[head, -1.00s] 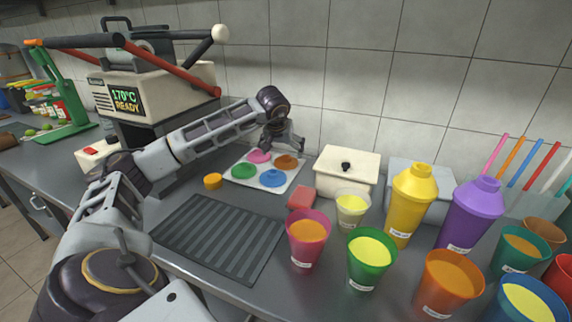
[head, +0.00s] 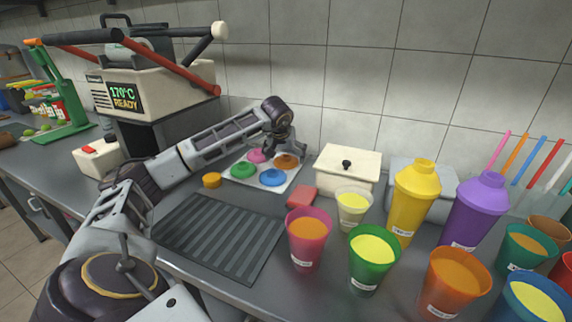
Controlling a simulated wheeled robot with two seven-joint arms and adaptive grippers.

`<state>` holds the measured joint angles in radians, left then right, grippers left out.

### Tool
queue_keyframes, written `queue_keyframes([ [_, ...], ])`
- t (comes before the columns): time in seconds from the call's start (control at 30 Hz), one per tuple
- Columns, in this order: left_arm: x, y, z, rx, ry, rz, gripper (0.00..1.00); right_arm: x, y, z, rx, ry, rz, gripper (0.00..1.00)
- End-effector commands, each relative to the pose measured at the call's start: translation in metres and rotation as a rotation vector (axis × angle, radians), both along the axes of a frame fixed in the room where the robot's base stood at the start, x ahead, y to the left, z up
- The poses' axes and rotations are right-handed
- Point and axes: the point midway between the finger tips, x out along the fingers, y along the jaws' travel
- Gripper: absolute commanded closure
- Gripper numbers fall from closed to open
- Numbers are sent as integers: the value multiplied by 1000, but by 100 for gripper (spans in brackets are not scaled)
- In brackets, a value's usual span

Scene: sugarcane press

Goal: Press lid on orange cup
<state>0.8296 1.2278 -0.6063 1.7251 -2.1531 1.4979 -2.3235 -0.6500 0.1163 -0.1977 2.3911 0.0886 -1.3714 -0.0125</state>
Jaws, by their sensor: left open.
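The orange cup (head: 455,284) stands upright on the counter at the lower right, holding orange liquid, with no lid on it. An orange lid (head: 286,161) lies at the back right of a white tray (head: 236,184), beside pink (head: 258,156), green (head: 243,170) and blue (head: 271,178) lids. My left gripper (head: 286,151) is open, pointing down just above the orange lid and partly covering it. I cannot tell whether its fingers touch the lid. My right gripper is not in view.
A dark ribbed mat (head: 218,236) is in front. A white lidded box (head: 347,172), pink cup (head: 307,250), green cup (head: 371,271), yellow bottle (head: 415,201) and purple bottle (head: 474,213) crowd the right. A press (head: 150,90) stands left.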

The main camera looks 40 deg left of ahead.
Motion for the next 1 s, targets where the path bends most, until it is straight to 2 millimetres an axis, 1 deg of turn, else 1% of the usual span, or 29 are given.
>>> queue_keyframes([
  [0.03,2,1,-4,0,0,0,0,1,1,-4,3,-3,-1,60],
  [0.1,3,1,-6,0,0,-1,0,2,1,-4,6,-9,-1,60],
  [0.57,3,2,-6,0,0,0,0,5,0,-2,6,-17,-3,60],
  [0.87,3,2,-6,0,0,0,25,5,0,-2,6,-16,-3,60],
  [1.0,3,2,-6,0,0,0,27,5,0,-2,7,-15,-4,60],
])
